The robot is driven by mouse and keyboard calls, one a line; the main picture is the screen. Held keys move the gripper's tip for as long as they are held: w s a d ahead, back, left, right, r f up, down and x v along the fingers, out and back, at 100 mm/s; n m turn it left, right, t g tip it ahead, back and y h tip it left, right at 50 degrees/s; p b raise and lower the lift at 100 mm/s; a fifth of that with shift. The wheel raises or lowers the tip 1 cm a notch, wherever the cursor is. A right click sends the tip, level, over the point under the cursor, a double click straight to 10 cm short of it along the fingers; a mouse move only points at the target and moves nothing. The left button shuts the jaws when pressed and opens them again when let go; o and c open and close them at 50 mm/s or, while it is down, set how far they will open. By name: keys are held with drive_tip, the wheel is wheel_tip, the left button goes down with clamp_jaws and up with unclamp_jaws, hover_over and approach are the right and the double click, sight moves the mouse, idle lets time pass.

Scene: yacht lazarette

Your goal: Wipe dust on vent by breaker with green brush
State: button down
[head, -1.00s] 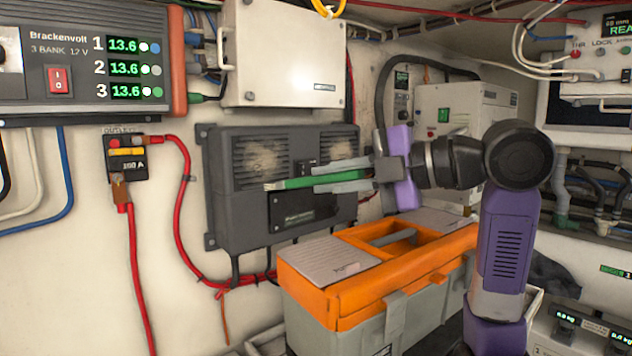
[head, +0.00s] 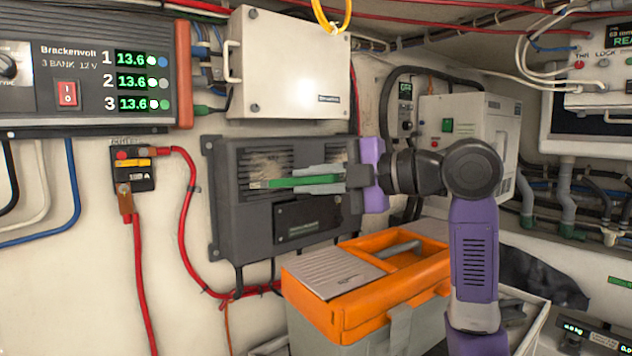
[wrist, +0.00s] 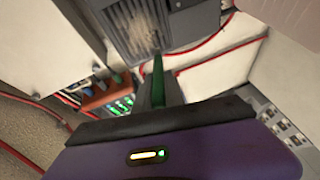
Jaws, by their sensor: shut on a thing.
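My gripper (head: 308,180) is shut on the green brush (head: 288,182), held level with its tip pointing left. The brush's tip is in front of the lower part of the left vent (head: 266,162) on a dark grey wall unit. A pale dusty patch shows on that vent; whether the tip touches it I cannot tell. The unit's right vent is partly hidden behind my gripper. The breaker (head: 133,166), black with a yellow strip, is on the wall left of the unit. In the wrist view the brush (wrist: 158,80) points toward a dusty vent (wrist: 142,25).
An orange-lidded toolbox (head: 375,290) stands below the unit and my gripper. A white box (head: 288,62) is mounted above the unit. A red cable (head: 184,210) runs between breaker and unit. A yellow loop (head: 331,18) hangs at the top.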

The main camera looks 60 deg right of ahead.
drive_tip(key=shift+w+d, duration=0.25)
drive_tip(key=shift+w, duration=0.55)
idle(0.7)
drive_tip(key=shift+d, duration=0.1)
